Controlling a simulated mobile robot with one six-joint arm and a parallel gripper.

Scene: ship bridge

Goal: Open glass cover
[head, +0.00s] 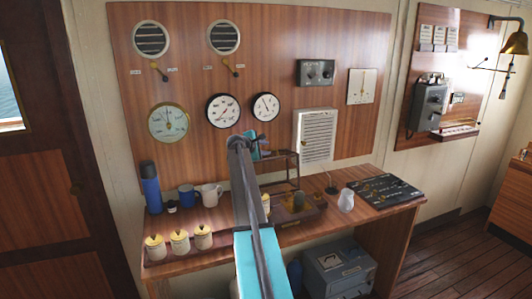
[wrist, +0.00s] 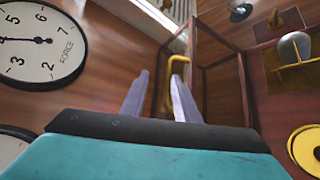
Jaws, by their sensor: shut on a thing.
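The glass cover (head: 281,159) is a wooden-framed clear case above a wooden instrument base (head: 313,213) on the desk. It looks tilted up, with the base and its instrument showing below it. In the wrist view the cover's frame (wrist: 243,90) is close ahead, and a brass handle (wrist: 178,62) sits on its near side. My gripper (wrist: 160,78) is shut on this handle, a finger on each side. In the head view my gripper (head: 262,148) is at the cover's upper left, and my arm hides part of the cover and base.
Several lidded jars (head: 180,242), mugs (head: 209,195) and a blue flask (head: 150,186) stand at the left of the desk (head: 335,228). A glass vessel (head: 346,200) and a black panel (head: 383,190) are at right. The gauge wall (head: 190,95) is close behind.

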